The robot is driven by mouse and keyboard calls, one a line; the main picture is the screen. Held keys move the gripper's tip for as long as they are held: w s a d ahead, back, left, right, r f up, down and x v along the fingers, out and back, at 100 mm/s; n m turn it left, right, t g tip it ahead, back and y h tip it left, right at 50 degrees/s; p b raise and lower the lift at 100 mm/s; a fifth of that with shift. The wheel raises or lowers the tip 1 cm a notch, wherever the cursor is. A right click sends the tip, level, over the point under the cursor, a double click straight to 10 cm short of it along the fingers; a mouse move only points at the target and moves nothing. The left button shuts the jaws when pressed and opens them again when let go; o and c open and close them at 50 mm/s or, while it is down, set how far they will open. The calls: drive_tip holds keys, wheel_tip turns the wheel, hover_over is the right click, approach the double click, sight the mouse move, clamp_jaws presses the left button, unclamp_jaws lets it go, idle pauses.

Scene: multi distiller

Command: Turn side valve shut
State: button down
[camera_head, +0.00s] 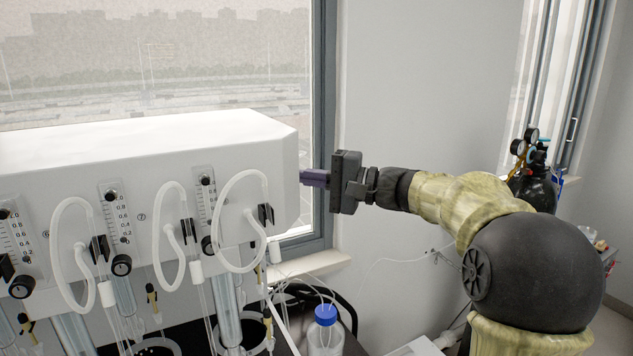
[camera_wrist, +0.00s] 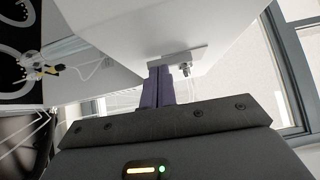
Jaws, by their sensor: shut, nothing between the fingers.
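The white distiller (camera_head: 150,150) fills the left of the head view. Its right side carries a grey plate (camera_wrist: 180,56) with a small metal fitting, likely the side valve (camera_wrist: 185,70), seen only in the wrist view. The head view hides the valve behind the cabinet's edge. My gripper (camera_head: 304,177) is at the cabinet's right side, fingers pointing left toward it. In the wrist view its purple fingers (camera_wrist: 158,72) are together with nothing between them. Their tips overlap the plate's edge, just left of the fitting; I cannot tell whether they touch.
White tubes (camera_head: 243,220), flow gauges and black knobs line the distiller's front. A blue-capped bottle (camera_head: 326,330) stands below my gripper. A window frame (camera_head: 323,110) and grey wall (camera_head: 430,90) are behind. A black gas cylinder (camera_head: 537,185) stands at the right, behind my arm.

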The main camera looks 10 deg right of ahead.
drive_tip(key=shift+a, duration=0.1)
drive_tip(key=w+d+b+v, duration=0.1)
drive_tip(key=w+b+v, duration=0.1)
drive_tip(key=v, duration=1.1)
drive_tip(key=shift+w+d, duration=0.15)
drive_tip(key=shift+w, duration=0.25)
